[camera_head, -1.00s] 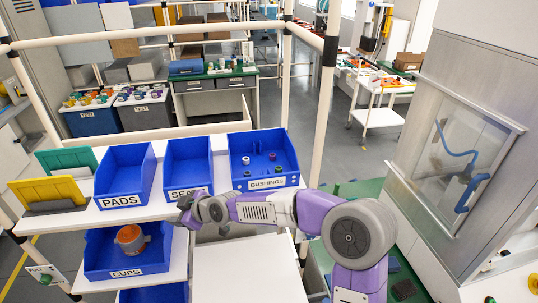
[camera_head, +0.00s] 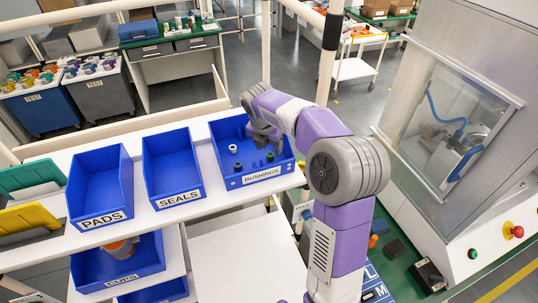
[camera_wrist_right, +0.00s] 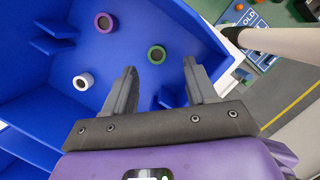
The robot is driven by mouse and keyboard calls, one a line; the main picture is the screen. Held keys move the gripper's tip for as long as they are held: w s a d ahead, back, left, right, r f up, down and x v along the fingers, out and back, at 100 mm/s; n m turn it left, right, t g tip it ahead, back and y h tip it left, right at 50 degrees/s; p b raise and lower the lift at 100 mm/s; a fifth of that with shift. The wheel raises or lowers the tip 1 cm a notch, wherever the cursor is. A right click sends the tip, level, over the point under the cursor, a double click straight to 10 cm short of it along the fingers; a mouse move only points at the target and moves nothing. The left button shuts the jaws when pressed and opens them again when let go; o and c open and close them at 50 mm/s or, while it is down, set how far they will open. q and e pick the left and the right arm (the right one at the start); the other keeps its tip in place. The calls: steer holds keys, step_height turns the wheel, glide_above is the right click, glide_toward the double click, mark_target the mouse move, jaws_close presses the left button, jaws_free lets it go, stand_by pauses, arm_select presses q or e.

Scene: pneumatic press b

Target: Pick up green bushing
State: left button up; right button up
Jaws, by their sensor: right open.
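The green bushing (camera_wrist_right: 157,54) stands in the blue bushings bin, just beyond and between my right fingertips in the wrist view. In the head view the green bushing (camera_head: 270,157) is near the bin's right front. My right gripper (camera_wrist_right: 160,65) is open and empty, with its two fingers apart. In the head view my right gripper (camera_head: 264,140) reaches over the bushings bin (camera_head: 233,183). A purple bushing (camera_wrist_right: 104,22) and a white bushing (camera_wrist_right: 83,81) stand apart from the green one. My left gripper is not in view.
The seals bin (camera_head: 180,200) and pads bin (camera_head: 104,220) stand left of the bushings bin on the white shelf. The bin's walls are close around my right fingers. The press (camera_head: 455,120) with its clear door stands at the right.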

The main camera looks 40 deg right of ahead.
mark_target(270, 154)
steer(key=x, duration=0.5)
steer(key=shift+w+r, duration=0.1)
steer(key=shift+w, duration=0.15)
steer(key=shift+s, duration=0.1)
jaws_close()
